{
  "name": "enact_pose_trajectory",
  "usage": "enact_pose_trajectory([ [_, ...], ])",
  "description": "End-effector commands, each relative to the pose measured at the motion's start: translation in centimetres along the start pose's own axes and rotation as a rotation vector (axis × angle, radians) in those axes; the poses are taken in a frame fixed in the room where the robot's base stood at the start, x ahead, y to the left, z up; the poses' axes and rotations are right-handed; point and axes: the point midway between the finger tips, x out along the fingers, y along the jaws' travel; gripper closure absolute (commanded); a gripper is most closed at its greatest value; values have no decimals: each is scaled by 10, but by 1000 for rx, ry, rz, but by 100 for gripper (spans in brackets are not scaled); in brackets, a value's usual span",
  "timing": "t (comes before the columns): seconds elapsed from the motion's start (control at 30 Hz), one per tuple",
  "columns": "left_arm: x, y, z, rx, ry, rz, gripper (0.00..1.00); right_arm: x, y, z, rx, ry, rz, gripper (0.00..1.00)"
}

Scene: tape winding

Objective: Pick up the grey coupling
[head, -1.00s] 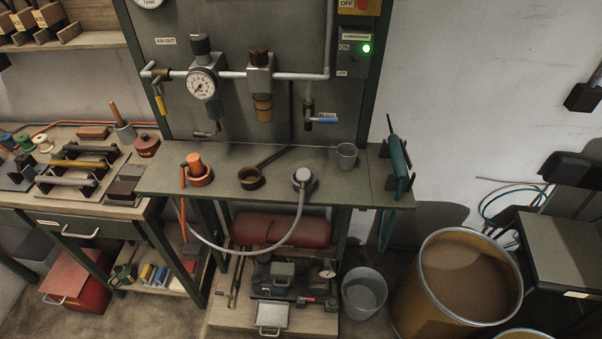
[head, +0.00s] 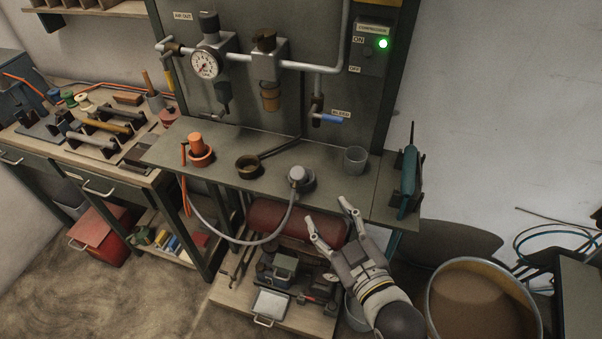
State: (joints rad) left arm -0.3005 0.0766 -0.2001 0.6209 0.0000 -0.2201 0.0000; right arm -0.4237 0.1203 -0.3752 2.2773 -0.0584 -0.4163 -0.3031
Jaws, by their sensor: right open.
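The grey coupling (head: 297,174) is a rounded grey piece with a grey hose on it. It sits in a dark holder near the front edge of the grey shelf (head: 225,180). My right gripper (head: 328,213) is open and empty, in front of and to the right of the coupling, with its two fingers pointing up toward the shelf. In the picture a gap shows between the fingertips and the coupling. Nothing hides the top of the coupling. My left gripper is out of view.
An orange coupling (head: 197,144) stands in its holder to the left. A dark ring (head: 249,165) with a handle lies between them. A grey cup (head: 355,159) and a teal coil (head: 409,181) are to the right. The grey hose (head: 232,240) hangs below the shelf front.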

Motion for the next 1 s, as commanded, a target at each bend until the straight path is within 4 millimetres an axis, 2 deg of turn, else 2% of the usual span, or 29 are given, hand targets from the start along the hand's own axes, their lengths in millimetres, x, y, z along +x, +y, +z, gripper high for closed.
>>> enact_pose_trajectory([
  [0.17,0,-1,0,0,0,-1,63,6,-7,-22,-37,116,10,46],
  [0.3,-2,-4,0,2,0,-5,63,12,-7,-31,-46,151,17,46],
  [0.6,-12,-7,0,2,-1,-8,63,54,-7,-38,-46,152,16,46],
  [0.83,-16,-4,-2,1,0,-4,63,68,-7,-40,-45,151,16,46],
  [1.0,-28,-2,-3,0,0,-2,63,90,-7,-48,-45,152,16,46],
])
